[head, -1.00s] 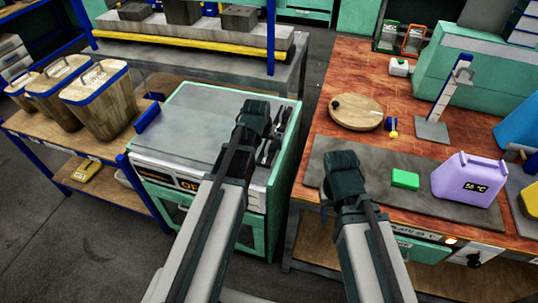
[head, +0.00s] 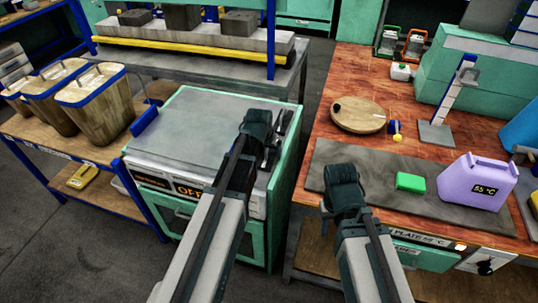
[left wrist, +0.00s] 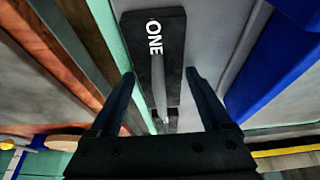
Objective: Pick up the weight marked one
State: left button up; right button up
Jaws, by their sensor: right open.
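The weight marked one is a black block with white ONE lettering (left wrist: 155,50) in the left wrist view. A pale grey bar, perhaps its handle, runs along it toward the gap between the fingers. My left gripper (left wrist: 160,82) is open, its fingers apart on either side of that bar and not closed on it. In the head view my left gripper (head: 275,145) is over the right side of the grey-topped cabinet (head: 215,120); I cannot make out the weight there. My right gripper (head: 340,195) is open at the front left of the wooden bench, its fingertips mostly hidden.
On the bench (head: 375,75) are a round board (head: 358,115), a green block (head: 410,182) and a purple jug (head: 474,182) on a dark plate (head: 440,197). Wooden bins (head: 95,105) stand on a shelf at left. A yellow bar (head: 190,50) crosses behind the cabinet.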

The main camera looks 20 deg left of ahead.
pick_arm(q)
grip_shut()
jog(key=shift+r, duration=0.15)
dwell(0.4)
notch_tip(320, 180, up, 4)
jog(key=p, duration=0.4)
jog(key=s+d, duration=0.3)
jog(key=d, duration=0.1)
jog(key=s+d, duration=0.3)
jog(key=d, duration=0.1)
jog(key=s+d+p, duration=0.1)
jog(key=s+d, duration=0.1)
jog(key=d, duration=0.3)
jog(key=shift+s+d+r, duration=0.1)
jog(key=shift+s+r, duration=0.25)
jog(key=shift+s, duration=0.05)
jog(key=shift+r+p, duration=0.75)
jog(key=shift+f, duration=0.1)
jog(key=shift+d, duration=0.1)
